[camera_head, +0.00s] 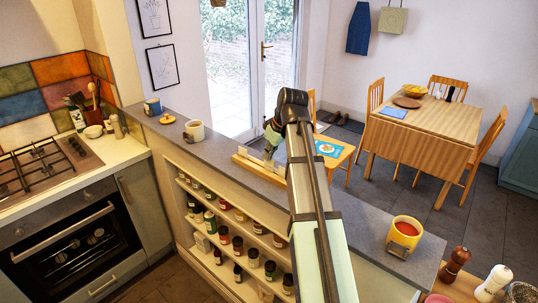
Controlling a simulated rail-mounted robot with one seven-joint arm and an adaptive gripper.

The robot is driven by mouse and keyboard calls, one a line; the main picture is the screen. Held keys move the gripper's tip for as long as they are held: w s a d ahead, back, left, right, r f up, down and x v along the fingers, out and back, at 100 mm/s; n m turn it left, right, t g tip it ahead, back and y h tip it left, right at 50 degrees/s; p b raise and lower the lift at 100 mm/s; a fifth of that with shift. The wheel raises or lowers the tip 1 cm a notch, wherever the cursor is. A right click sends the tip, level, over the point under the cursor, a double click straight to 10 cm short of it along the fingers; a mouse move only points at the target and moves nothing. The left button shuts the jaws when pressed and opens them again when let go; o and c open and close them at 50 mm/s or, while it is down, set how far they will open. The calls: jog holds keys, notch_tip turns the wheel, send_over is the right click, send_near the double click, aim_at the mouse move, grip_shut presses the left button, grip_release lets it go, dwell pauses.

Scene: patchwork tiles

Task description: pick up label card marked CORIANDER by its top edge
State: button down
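My arm reaches forward over the grey counter, and its end bends down at a wooden strip (246,162) on the counter. My gripper (270,146) is at that strip, small and partly hidden by my arm. I cannot tell whether its fingers are open or shut, or whether they touch anything. Small pale cards (256,154) seem to stand along the strip beside the gripper. Their writing is too small to read, so I cannot tell which one is marked CORIANDER.
Shelves of spice jars (224,235) lie below the counter (225,147). A dining table (432,125) stands beyond.

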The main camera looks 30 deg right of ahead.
jog(key=shift+r+p, duration=1.1)
jog(key=shift+r, duration=0.75)
